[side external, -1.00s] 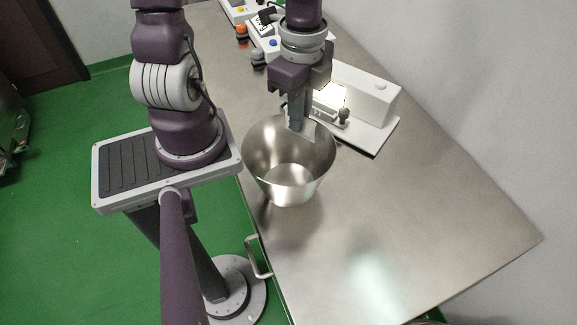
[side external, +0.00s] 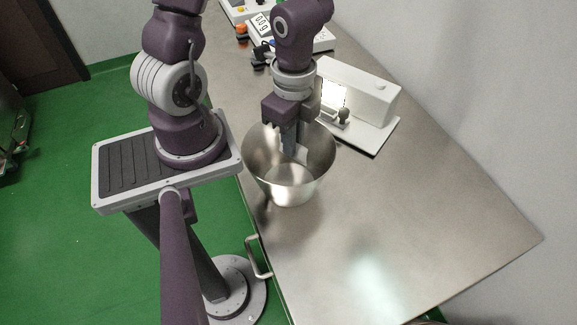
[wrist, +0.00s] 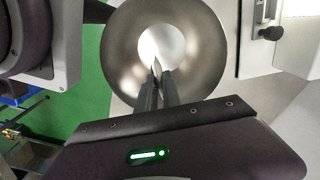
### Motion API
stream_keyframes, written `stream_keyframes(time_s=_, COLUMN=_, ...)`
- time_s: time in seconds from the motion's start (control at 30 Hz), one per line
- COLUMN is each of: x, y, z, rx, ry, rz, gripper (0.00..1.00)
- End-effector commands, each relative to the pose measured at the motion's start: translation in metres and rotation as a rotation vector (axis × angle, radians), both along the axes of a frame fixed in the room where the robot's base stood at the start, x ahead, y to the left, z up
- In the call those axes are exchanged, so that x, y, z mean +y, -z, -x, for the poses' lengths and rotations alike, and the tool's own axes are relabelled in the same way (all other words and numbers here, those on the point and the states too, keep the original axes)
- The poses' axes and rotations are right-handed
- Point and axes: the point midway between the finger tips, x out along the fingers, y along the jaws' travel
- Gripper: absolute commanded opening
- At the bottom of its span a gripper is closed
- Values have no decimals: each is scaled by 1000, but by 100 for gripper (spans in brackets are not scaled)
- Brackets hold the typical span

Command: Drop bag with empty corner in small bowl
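A shiny metal bowl (side external: 318,165) stands on the steel table near its left edge. It also shows in the wrist view (wrist: 203,50), seen from above with its bright round bottom. My gripper (side external: 291,148) points down with its fingertips inside the bowl's opening, above the bottom. In the wrist view, the fingers (wrist: 157,88) are close together on a thin, pale bag (wrist: 156,65) seen nearly edge-on. A small pale patch of the bag (side external: 302,155) shows by the fingertips in the side view. Its corners and contents cannot be made out.
A white machine (side external: 365,95) with a lit panel stands on a white base just behind and right of the bowl. A control box with buttons (side external: 262,28) and small knobs are at the far end. The steel table (side external: 420,220) is clear at the front right.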

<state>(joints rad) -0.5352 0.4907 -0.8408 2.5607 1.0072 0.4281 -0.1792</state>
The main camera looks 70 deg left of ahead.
Motion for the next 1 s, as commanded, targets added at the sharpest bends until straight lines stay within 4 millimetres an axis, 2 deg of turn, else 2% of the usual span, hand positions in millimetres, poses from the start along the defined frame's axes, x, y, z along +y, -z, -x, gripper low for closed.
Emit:
stream_keyframes(time_s=0.03, x=0, y=0, z=0, rx=0, ry=0, rz=0, gripper=20)
stream_keyframes(time_s=0.1, x=0, y=0, z=0, rx=0, ry=0, rz=0, gripper=34)
stream_keyframes(time_s=0.83, x=2, y=-2, z=-1, rx=-6, ry=-10, rz=-14, gripper=34)
stream_keyframes(time_s=0.93, x=20, y=-17, z=-7, rx=-53, ry=-98, rz=-117, gripper=34)
stream_keyframes(time_s=1.0, x=37, y=-43, z=-12, rx=-122, ry=-232, rz=-219, gripper=34)
